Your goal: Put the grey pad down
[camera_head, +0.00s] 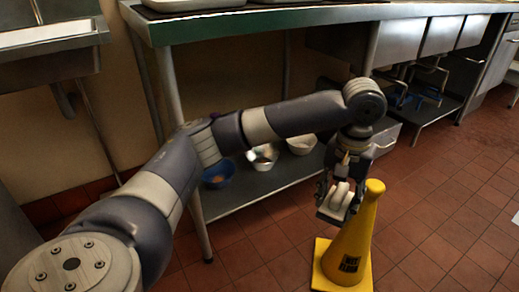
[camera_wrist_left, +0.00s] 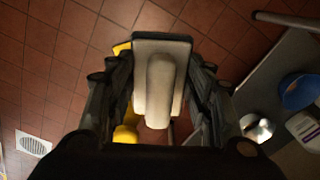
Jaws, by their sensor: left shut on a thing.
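My left gripper (camera_head: 340,186) is shut on the grey pad (camera_head: 334,207), a flat pale block with a raised rounded grip along its back. The gripper points down and holds the pad in the air, in front of the lower shelf and just left of the yellow cone's top in the head view. In the left wrist view the pad (camera_wrist_left: 160,88) lies between the two fingers, its long grip running between them. Part of the pad is hidden by the fingers in the head view. My right gripper is not in view.
A yellow wet-floor cone (camera_head: 352,245) stands on the red tiles close to the pad. A steel table (camera_head: 240,22) has a lower shelf (camera_head: 255,188) with several bowls, one of them blue (camera_head: 218,174). A sink (camera_head: 48,36) is at the left. Open tiled floor (camera_head: 440,225) lies at the right.

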